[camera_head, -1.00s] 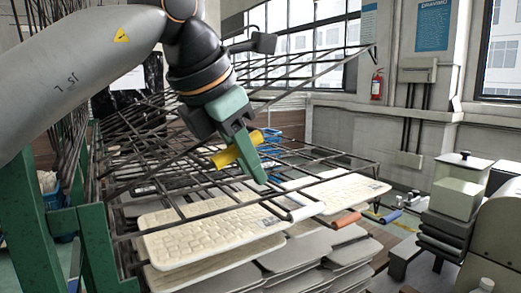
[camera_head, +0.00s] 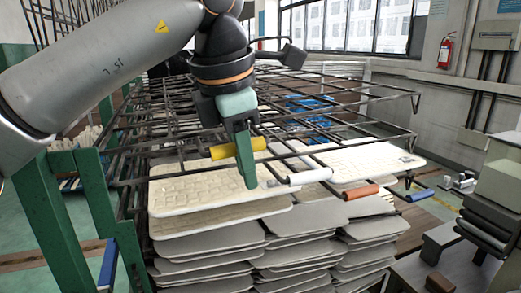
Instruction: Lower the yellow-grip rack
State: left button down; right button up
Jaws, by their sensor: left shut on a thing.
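The yellow grip (camera_head: 238,148) is a short cylinder on the front bar of a dark wire rack (camera_head: 330,118). My left gripper (camera_head: 247,165), with green fingers, is shut on the yellow grip. The fingers hide part of the grip. The yellow-grip rack lies close above the stacked racks and slopes only a little. Its far part is partly hidden behind my left arm. My right gripper is not in view.
Cream keyboard-like panels (camera_head: 205,190) and several grey trays (camera_head: 210,240) lie below. White (camera_head: 310,176), orange (camera_head: 361,191) and blue (camera_head: 420,195) grips stick out to the right. A green frame (camera_head: 60,215) stands at left. Dark machinery (camera_head: 488,215) stands at right.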

pick_arm(q)
jog(key=shift+a+f+y, duration=0.15)
jog(key=shift+f+y, duration=0.25)
jog(key=shift+f, duration=0.5)
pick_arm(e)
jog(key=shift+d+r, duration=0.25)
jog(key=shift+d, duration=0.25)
pick_arm(q)
jog(key=shift+s+f, duration=0.1)
jog(key=shift+f, duration=0.2)
jog(key=c, duration=0.8)
grip_release()
jog(key=shift+o, duration=0.2)
jog(key=shift+r, duration=0.15)
jog(key=d+p+v, duration=0.1)
jog(key=p+v, duration=0.1)
jog(key=v, duration=1)
jog(key=shift+w+a+r, duration=0.2)
jog(key=shift+a+r, duration=0.05)
jog(key=shift+a, duration=0.15)
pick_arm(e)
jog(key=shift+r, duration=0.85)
